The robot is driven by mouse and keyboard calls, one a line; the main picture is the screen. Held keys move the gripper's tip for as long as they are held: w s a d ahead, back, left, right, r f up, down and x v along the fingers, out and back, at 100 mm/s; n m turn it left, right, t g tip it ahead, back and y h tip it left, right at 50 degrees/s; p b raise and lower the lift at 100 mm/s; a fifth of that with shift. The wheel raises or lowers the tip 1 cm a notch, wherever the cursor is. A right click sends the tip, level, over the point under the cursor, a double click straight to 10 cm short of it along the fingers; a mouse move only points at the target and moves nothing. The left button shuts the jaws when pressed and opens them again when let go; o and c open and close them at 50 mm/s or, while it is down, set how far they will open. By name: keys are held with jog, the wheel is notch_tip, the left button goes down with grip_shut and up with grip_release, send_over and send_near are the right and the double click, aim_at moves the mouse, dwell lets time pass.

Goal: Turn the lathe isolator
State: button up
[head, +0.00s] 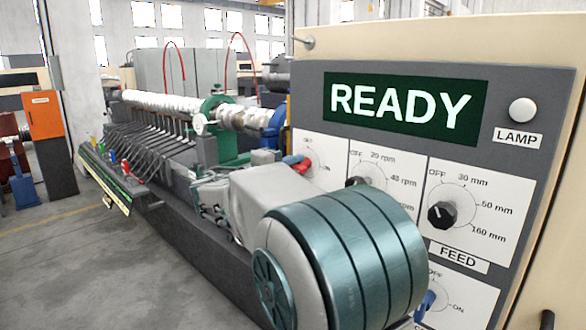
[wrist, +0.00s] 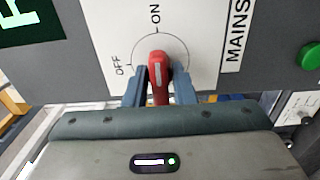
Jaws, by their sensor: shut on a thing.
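The lathe isolator is a red knob (head: 304,163) on a white plate at the upper left of the control panel. It also shows in the wrist view (wrist: 158,68), where the plate carries OFF and ON marks and the word MAINS. The white line on the knob points towards the ON mark. My gripper (wrist: 159,82) has its blue fingers on both sides of the knob and is shut on it. In the head view my arm hides part of the plate and the MAINS label.
The panel (head: 400,75) shows READY on a green display (head: 405,107). A lamp button (head: 522,110), a speed dial and a FEED dial (head: 441,215) are close by. A green button (wrist: 311,57) shows in the wrist view. The lathe (head: 160,105) runs back behind my arm.

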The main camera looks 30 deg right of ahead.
jog(key=shift+n, duration=0.3)
jog(key=n+p, duration=0.1)
jog(key=n, duration=0.2)
jog(key=shift+n, duration=0.4)
jog(key=n+p, duration=0.3)
jog(key=n, duration=0.1)
jog(key=shift+r+n, duration=0.1)
jog(key=shift+n, duration=0.2)
jog(key=n+p, duration=0.5)
jog(key=n, duration=0.1)
jog(key=shift+n+p, duration=1.2)
jog(key=shift+n, duration=0.3)
jog(key=shift+f+p, duration=0.25)
jog(key=shift+p, duration=0.1)
jog(key=o, duration=0.8)
